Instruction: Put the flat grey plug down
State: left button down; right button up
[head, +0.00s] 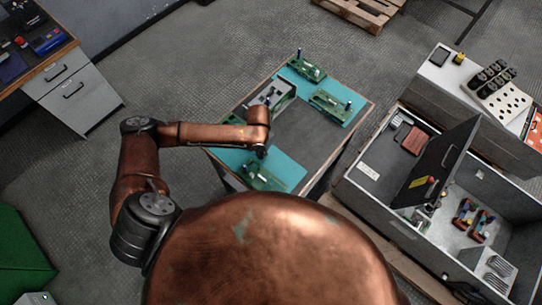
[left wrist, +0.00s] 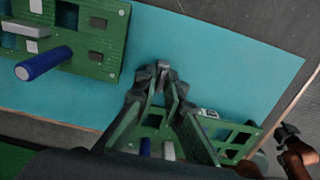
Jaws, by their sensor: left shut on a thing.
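My left gripper (head: 261,151) is over the near teal mat (head: 288,172) on the table, mostly hidden under my arm in the head view. In the left wrist view my left gripper (left wrist: 161,77) is shut, with its fingertips close together on a small grey piece (left wrist: 163,66). This looks like the flat grey plug; its shape is mostly hidden. A green board (left wrist: 238,138) lies beneath and beside the fingers. Another green board (left wrist: 108,45) with a blue cylinder (left wrist: 44,64) is at the upper left. I cannot tell whether the plug touches the mat.
A grey holder (head: 272,92) and more green boards (head: 330,104) stand at the far side of the table. The dark middle of the table (head: 308,126) is clear. An open grey cabinet (head: 377,190) stands to the right. A pallet (head: 362,10) lies behind.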

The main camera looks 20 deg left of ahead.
pick_arm(q)
jog(key=shift+f, duration=0.1)
jog(key=c, duration=2)
grip_release()
